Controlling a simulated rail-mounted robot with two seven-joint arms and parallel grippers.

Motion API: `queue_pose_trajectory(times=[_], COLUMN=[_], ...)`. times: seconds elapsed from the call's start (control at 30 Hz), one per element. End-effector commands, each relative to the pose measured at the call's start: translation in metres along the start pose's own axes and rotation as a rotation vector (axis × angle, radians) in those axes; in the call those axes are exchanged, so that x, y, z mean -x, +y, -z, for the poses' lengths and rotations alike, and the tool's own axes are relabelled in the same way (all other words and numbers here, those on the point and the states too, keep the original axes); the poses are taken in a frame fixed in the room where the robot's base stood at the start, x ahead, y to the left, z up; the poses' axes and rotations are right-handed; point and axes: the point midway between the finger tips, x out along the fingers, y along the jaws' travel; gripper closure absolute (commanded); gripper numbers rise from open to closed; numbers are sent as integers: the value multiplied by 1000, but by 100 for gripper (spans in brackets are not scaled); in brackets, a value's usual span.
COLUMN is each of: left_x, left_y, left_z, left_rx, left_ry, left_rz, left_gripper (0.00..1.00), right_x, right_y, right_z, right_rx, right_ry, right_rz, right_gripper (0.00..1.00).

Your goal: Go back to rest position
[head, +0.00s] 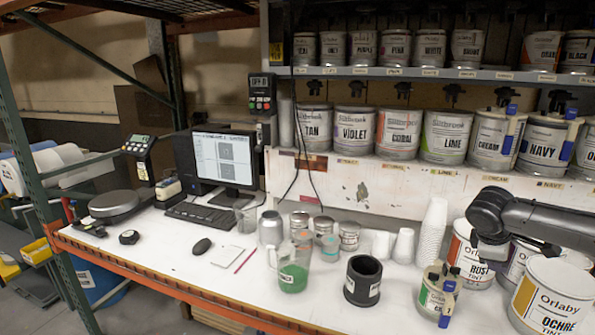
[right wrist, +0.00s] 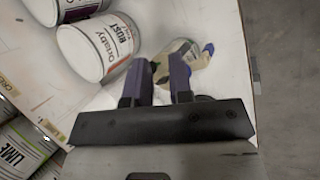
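My right arm reaches in from the right in the head view, above the front cans by the rust tint can (head: 470,252). In the right wrist view the two dark fingers of my right gripper (right wrist: 160,72) stand apart with nothing visible between them. A small can with a blue and beige clip (right wrist: 190,56) lies beyond the fingertips, apart from them as far as I can tell. It also shows upright on the bench in the head view (head: 437,292). My left gripper is in neither view.
The white bench holds a monitor (head: 225,160), a keyboard (head: 207,212), a beaker of green liquid (head: 293,272), a black cup (head: 362,280) and stacked white cups (head: 432,232). An ochre tint can (head: 553,300) stands at the right. Shelves of paint cans rise behind.

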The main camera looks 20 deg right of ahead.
Motion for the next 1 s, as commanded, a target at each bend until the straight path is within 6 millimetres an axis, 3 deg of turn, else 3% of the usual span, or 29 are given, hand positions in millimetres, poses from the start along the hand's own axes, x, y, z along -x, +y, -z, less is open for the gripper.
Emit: queue_pose_trajectory(times=[0.07,0.17,0.27,0.37,0.5,0.7,0.83,1.0], left_x=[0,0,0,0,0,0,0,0], left_y=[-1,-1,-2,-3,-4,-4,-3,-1], left_z=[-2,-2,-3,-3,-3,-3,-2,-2], left_rx=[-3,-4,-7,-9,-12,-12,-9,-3], left_ry=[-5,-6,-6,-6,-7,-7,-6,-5], left_rz=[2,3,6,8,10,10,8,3], left_gripper=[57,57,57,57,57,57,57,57], right_x=[-7,-34,-75,-121,-169,-208,-215,-206], right_y=[-3,-11,-33,-70,-135,-242,-312,-400], right_z=[-2,-14,-33,-52,-69,-78,-75,-63], right_rx=[23,45,72,98,117,109,73,-13], right_ry=[-59,-119,-149,-135,-72,57,151,272], right_rz=[-121,-261,-370,-439,-467,-419,-350,-216], right_gripper=[80,80,80,80,80,80,80,80])
